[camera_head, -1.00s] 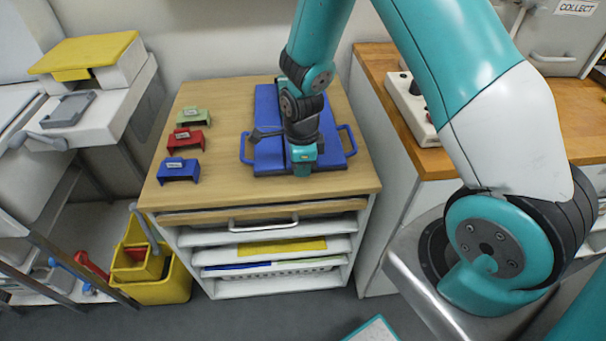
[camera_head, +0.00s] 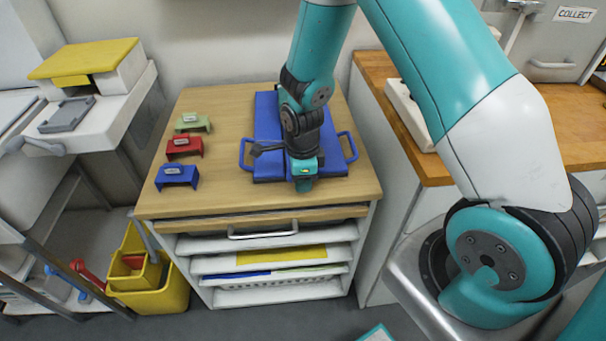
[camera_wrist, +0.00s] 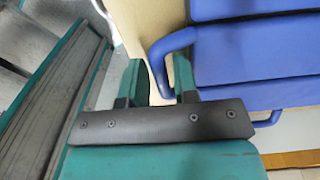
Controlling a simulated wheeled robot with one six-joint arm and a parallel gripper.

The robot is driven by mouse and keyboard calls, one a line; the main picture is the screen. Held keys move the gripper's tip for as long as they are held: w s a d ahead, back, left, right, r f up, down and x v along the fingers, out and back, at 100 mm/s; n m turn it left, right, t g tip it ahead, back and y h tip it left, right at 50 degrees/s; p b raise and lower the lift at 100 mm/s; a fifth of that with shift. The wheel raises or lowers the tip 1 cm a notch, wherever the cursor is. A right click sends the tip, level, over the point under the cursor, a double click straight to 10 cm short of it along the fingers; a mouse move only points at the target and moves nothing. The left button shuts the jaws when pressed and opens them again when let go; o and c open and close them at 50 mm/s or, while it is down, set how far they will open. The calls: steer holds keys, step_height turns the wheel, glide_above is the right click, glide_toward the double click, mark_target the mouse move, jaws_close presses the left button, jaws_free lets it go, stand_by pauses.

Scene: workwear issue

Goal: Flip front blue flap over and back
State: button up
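The blue flap piece (camera_head: 266,130) lies on the wooden cabinet top, with a loop handle at its left (camera_head: 246,152) and another at its right (camera_head: 349,146). Its blue panels show at the upper right of the wrist view (camera_wrist: 255,50). My gripper (camera_head: 304,184) is at its front edge, hiding part of it in the head view.
Green (camera_head: 193,122), red (camera_head: 184,147) and blue (camera_head: 177,175) brackets stand left of the blue piece on the wooden top (camera_head: 222,190). A wooden counter (camera_head: 435,165) with a white control box (camera_head: 408,112) is at right. A yellow bin (camera_head: 160,295) stands at lower left.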

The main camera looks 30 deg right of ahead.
step_height(320, 180, up, 7)
steer(key=p, duration=0.5)
steer(key=shift+r, duration=0.1)
steer(key=s+a+r+n+y, duration=0.1)
steer(key=s+a+r+n, duration=0.25)
steer(key=r+n, duration=0.3)
steer(key=s+a+r+n+y, duration=0.1)
steer(key=s+a+r+n, duration=0.1)
steer(key=a+r+n, duration=0.35)
steer(key=s+a+r+n+y, duration=0.2)
steer(key=s+a+r+n, duration=0.1)
steer(key=s+r+n, duration=1.1)
steer(key=n, duration=0.4)
steer(key=shift+s, duration=0.25)
